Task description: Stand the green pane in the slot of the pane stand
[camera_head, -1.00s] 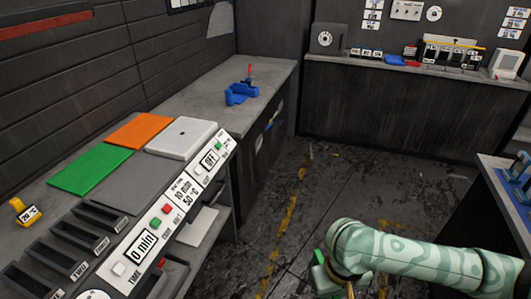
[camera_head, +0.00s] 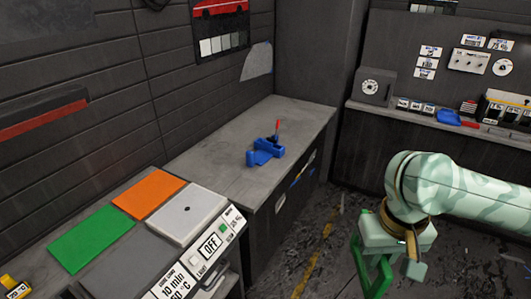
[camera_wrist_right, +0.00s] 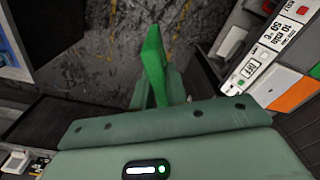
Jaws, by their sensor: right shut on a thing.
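My right gripper (camera_head: 372,282) hangs at the lower right of the head view, over the floor beside the benches. It is shut on a bright green piece, which looks like the green pane (camera_wrist_right: 154,62) and stands up thin and nearly edge-on in the right wrist view. In the head view the green pane (camera_head: 386,273) is partly hidden by the gripper. A blue holder (camera_head: 264,153) with a red-tipped piece stands on the far grey bench; I cannot tell whether it is the pane stand. My left gripper is out of view.
Green (camera_head: 90,238), orange (camera_head: 149,194) and white (camera_head: 188,214) flat squares lie on the near left bench (camera_head: 115,275), beside a control panel (camera_head: 210,247). The far bench (camera_head: 215,160) is clear around the blue holder. Another bench with a grey box (camera_head: 373,87) stands at the back right.

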